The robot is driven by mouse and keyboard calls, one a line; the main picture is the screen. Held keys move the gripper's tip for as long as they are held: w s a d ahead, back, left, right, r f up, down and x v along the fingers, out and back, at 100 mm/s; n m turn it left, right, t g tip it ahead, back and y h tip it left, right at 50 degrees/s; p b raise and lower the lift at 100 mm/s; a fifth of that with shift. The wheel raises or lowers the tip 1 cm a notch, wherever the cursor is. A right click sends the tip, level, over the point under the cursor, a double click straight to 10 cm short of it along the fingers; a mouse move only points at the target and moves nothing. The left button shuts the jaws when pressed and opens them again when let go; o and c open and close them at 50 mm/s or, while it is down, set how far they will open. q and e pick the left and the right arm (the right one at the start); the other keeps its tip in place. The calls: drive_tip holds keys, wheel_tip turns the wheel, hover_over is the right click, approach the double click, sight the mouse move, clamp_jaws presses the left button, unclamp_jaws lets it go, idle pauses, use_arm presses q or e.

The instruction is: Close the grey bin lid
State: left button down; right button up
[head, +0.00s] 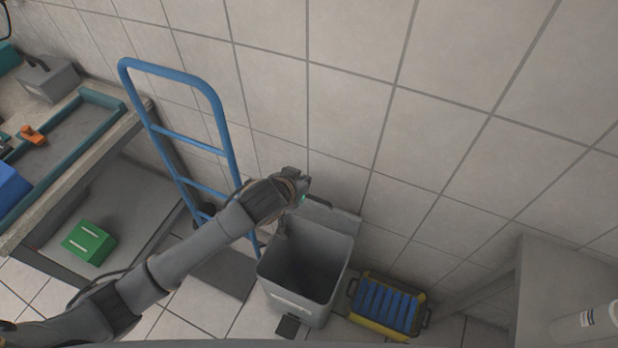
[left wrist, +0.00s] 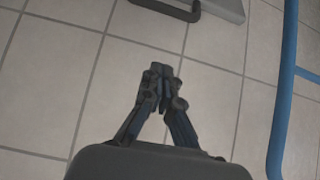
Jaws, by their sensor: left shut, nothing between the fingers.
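The grey bin (head: 345,272) stands on the floor by the tiled wall, and its dark inside shows from above. Its grey lid (head: 335,216) is open and stands up at the bin's back edge, on the wall side, partly hidden by my left gripper. My left gripper (head: 303,181) is above the back left of the bin, near the lid; I cannot tell whether it touches it. In the left wrist view my left gripper (left wrist: 158,72) has its fingers together with nothing between them, in front of tiles. My right gripper is not in view.
A blue hand truck (head: 215,105) stands left of the bin, and its frame also shows in the left wrist view (left wrist: 285,100). A yellow and black case with blue parts (head: 388,305) lies right of the bin. A workbench (head: 130,120) is at left, with a green box (head: 88,243) below.

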sight(309, 201)
use_arm(q)
drive_tip(key=x, duration=0.3)
drive_tip(key=shift+w+f+p, duration=0.2)
drive_tip(key=shift+f+p, duration=0.05)
drive_tip(key=shift+p, duration=0.1)
drive_tip(key=f+p, duration=0.1)
drive_tip(key=f, duration=0.1)
drive_tip(key=w+f+p, duration=0.1)
drive_tip(key=f, duration=0.2)
drive_tip(key=shift+d+p, duration=0.25)
drive_tip(key=shift+p, duration=0.05)
drive_tip(key=shift+s+a+f, duration=0.1)
drive_tip(key=shift+s+f, duration=0.15)
drive_tip(key=shift+s, duration=0.1)
drive_tip(key=shift+f, duration=0.1)
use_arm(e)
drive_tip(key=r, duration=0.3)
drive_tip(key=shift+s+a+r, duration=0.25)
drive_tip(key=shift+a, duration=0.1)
use_arm(q)
drive_tip(key=shift+w, duration=0.1)
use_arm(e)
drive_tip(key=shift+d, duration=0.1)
